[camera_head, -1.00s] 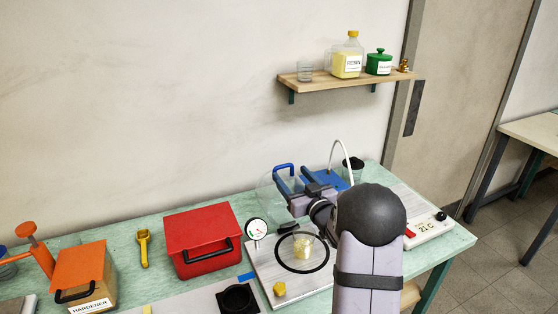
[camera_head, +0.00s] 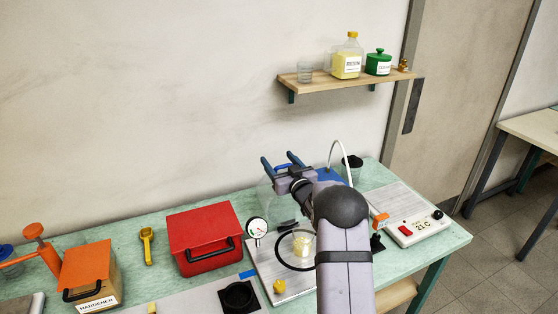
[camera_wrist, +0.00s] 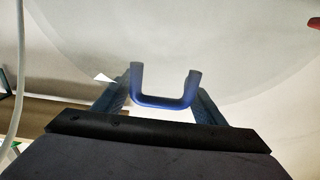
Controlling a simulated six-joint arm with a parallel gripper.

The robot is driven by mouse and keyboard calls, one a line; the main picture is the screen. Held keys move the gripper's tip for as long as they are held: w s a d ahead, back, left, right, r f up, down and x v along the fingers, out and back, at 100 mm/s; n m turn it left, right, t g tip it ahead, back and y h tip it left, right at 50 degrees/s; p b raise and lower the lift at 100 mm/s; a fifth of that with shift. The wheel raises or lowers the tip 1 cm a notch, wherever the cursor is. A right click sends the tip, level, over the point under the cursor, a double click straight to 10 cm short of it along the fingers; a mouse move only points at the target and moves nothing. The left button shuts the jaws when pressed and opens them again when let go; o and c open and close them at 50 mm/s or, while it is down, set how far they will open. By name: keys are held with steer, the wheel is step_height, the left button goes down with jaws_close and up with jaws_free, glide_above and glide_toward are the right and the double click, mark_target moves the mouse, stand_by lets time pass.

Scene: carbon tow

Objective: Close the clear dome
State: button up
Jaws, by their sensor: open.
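The clear dome (camera_wrist: 245,75) is raised open and shows as a faint curved outline; in the head view it is hard to make out behind my arm. Its blue U-shaped handle (camera_wrist: 165,101) sits between my fingers in the wrist view, and a blue bit of it (camera_head: 291,157) shows between them in the head view. My gripper (camera_head: 280,160) is open around the handle, with a finger on either side; I cannot tell whether they touch it. The grey base plate (camera_head: 272,272) carries a dark ring (camera_head: 279,258) with a yellowish cup (camera_head: 302,243) inside, partly hidden by my arm.
A white hose (camera_head: 346,152) arches behind my arm. A hot plate (camera_head: 407,214) reading 21 C is to the right. A shelf (camera_head: 342,84) with bottles hangs above.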

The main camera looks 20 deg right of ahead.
steer(key=c, duration=1.2)
steer(key=shift+c, duration=0.2)
steer(key=shift+s+b, duration=0.15)
steer(key=shift+b, duration=0.15)
